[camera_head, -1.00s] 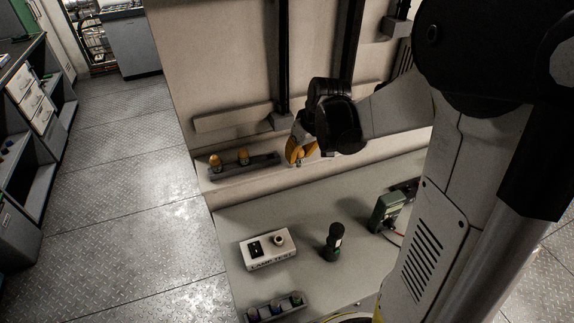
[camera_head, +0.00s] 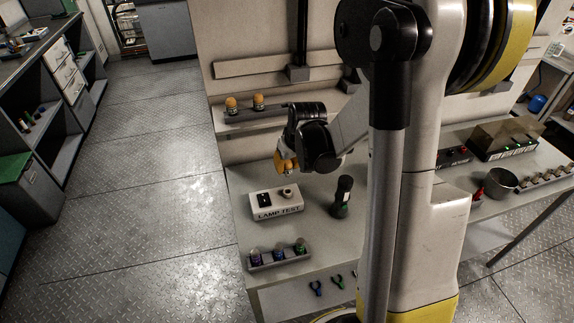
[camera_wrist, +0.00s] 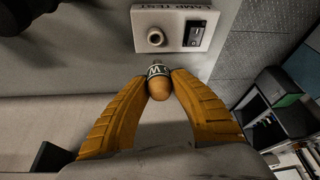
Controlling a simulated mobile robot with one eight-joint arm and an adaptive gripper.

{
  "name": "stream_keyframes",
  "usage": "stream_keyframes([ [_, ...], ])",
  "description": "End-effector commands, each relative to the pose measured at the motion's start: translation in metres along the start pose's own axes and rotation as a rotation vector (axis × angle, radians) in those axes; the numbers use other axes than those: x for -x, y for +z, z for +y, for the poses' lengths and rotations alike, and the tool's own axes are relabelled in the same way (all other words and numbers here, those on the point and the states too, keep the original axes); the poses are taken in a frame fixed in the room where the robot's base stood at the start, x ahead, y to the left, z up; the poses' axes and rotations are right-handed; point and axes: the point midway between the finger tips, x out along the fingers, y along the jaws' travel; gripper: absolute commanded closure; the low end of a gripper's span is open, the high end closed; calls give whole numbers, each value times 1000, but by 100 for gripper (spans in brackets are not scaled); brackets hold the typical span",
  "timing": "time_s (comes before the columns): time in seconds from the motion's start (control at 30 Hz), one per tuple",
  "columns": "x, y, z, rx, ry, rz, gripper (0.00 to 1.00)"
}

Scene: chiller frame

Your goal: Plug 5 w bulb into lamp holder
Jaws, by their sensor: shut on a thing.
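My gripper (camera_head: 286,165) has yellow fingers and is shut on a bulb. In the wrist view the bulb (camera_wrist: 159,84) has an orange rounded end and a dark green band with a white "W"; the rest of its label is hidden. The bulb is above the table, apart from the lamp holder. The lamp holder (camera_wrist: 155,37) is a round socket on the white lamp test box (camera_wrist: 174,14), beside a black switch. In the head view the box (camera_head: 278,210) stands on the table just below my gripper, with the holder (camera_head: 287,193) at its right.
A dark cylindrical device (camera_head: 342,197) stands right of the box. A rack (camera_head: 279,259) of several bulbs sits at the table's front. A metal pot (camera_head: 501,183) is at the right.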

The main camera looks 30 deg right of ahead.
Motion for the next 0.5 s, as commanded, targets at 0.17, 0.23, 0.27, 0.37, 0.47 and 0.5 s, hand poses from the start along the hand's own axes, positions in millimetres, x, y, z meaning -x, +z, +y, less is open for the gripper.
stream_keyframes([
  [0.17,-7,3,0,0,0,0,96],
  [0.23,-12,5,0,0,0,0,96],
  [0.27,-15,6,0,0,0,0,96],
  [0.37,-24,10,0,0,0,0,96],
  [0.47,-34,14,0,0,0,0,96],
  [0.5,-38,16,0,0,0,0,96],
])
